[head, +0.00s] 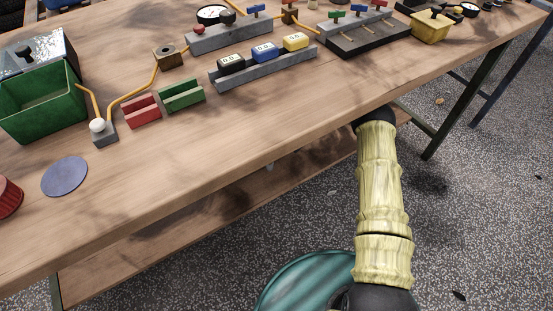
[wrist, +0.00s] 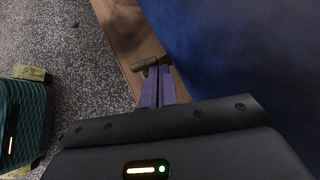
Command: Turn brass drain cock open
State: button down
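The brass drain cock (wrist: 144,64) shows in the wrist view as a small brownish-yellow piece lying across the tips of my gripper, beside a large dark blue surface. My gripper (wrist: 158,72) has two purple fingers close together, with only a narrow gap between them. The fingertips are at the cock and appear to touch or nearly touch it. I see no clear grip on it. In the head view my gripper and the cock are hidden under the workbench, where my yellow arm reaches in.
The dark blue surface (wrist: 245,50) fills the right of the wrist view. A wooden shelf strip (wrist: 127,30) runs beside it. The wooden workbench (head: 230,140) stands above my forearm, with a green bin (head: 45,105) and several blocks on top. Speckled floor (head: 490,210) is open at right.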

jog(key=shift+a, duration=0.1)
jog(key=shift+s+a+f+p, duration=0.1)
jog(key=shift+s+a+p, duration=0.55)
jog(key=shift+s+p, duration=0.15)
jog(key=shift+a, duration=0.1)
jog(key=w+d+r+p, duration=0.1)
jog(key=w+d, duration=0.3)
jog(key=d, duration=1)
jog(key=shift+w+p, duration=0.25)
jog(key=shift+p, duration=0.65)
jog(key=shift+d, duration=0.1)
